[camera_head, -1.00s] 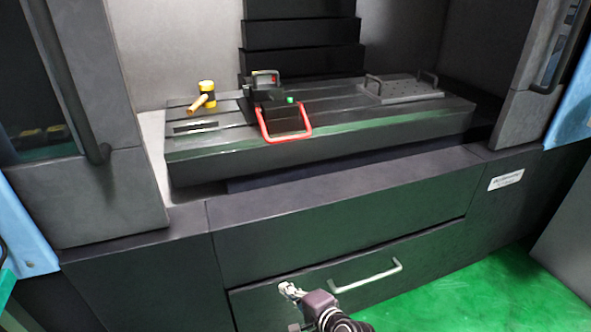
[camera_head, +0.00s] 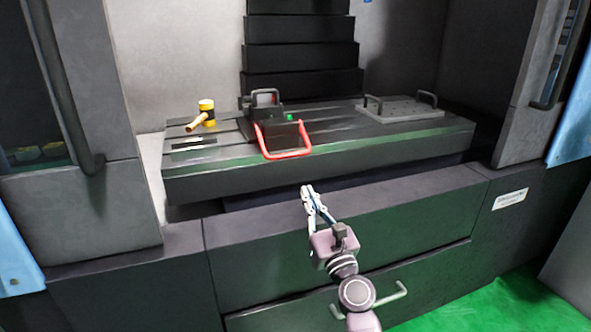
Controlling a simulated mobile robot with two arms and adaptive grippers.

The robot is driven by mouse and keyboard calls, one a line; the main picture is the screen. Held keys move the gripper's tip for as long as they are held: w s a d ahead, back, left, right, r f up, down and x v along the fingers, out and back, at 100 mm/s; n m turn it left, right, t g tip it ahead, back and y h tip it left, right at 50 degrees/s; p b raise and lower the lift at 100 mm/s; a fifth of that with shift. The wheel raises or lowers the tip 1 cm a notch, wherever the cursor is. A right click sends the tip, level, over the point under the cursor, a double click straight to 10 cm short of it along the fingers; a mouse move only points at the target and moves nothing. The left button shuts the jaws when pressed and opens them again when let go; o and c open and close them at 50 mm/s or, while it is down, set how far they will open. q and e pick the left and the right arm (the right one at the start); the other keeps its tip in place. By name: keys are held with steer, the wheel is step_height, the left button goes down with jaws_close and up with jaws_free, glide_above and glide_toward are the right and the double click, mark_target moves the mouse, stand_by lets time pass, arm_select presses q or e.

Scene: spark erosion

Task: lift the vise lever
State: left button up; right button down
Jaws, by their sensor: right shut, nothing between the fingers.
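The vise (camera_head: 268,106) sits on the dark machine table (camera_head: 380,152). Its red U-shaped lever (camera_head: 287,155) hangs toward the table's front edge, sloping down at the front. My right gripper (camera_head: 307,188) is below and slightly right of the lever in the picture, in front of the table. Its fingers point up toward the lever, are closed together and hold nothing. It looks apart from the lever. My left gripper is not in view.
A plate with two handles (camera_head: 402,108) is on the table's right. Open doors with vertical handles (camera_head: 82,135) flank the opening. A drawer handle (camera_head: 390,302) is low in front.

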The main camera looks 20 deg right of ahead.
steer(key=shift+w, duration=0.1)
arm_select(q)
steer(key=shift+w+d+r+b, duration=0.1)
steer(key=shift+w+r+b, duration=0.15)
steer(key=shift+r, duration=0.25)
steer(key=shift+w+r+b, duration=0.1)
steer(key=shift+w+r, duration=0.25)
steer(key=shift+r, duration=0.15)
arm_select(e)
steer(key=x, duration=1)
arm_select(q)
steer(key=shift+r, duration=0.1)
